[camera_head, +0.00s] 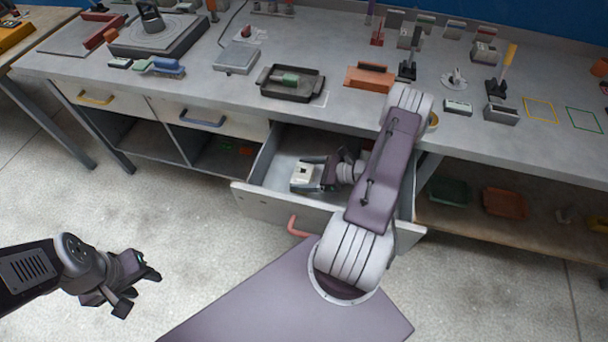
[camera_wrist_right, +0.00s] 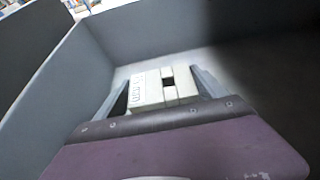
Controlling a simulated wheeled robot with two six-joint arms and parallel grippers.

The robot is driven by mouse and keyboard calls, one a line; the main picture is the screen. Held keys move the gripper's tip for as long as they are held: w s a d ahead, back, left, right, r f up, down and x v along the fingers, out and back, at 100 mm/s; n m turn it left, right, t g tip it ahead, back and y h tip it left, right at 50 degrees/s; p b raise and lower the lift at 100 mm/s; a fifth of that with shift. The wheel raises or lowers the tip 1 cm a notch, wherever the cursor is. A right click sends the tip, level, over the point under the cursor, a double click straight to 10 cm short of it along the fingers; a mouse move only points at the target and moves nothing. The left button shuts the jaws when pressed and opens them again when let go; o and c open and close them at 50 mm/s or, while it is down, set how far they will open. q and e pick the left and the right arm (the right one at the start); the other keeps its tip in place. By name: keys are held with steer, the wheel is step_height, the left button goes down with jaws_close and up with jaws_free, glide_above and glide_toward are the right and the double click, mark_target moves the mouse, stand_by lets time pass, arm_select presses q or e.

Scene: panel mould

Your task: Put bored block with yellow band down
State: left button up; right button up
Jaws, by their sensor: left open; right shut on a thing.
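A pale block (camera_head: 302,177) with a small dark square hole is inside the open drawer (camera_head: 262,203). My right gripper (camera_head: 318,174) reaches into the drawer from the right and is shut on the block. In the right wrist view the block (camera_wrist_right: 150,90) sits between the two fingers, with dark marks on one face and the hole near its middle. No yellow band shows on its visible faces. I cannot tell whether the block touches the drawer floor. My left gripper (camera_head: 137,289) is open and empty above the floor at lower left.
The drawer walls stand close around my right gripper. The drawer floor left of the block is bare. The grey bench (camera_head: 330,120) above carries a black tray (camera_head: 290,83), a brown-orange box (camera_head: 370,77) and several tools. Two drawers at the left are shut.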

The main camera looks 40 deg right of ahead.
steer(key=o, duration=1.2)
steer(key=shift+f, duration=0.15)
steer(key=o, duration=0.4)
steer(key=shift+r, duration=0.2)
steer(key=v, duration=1.2)
steer(key=shift+p, duration=0.4)
steer(key=shift+a, duration=0.1)
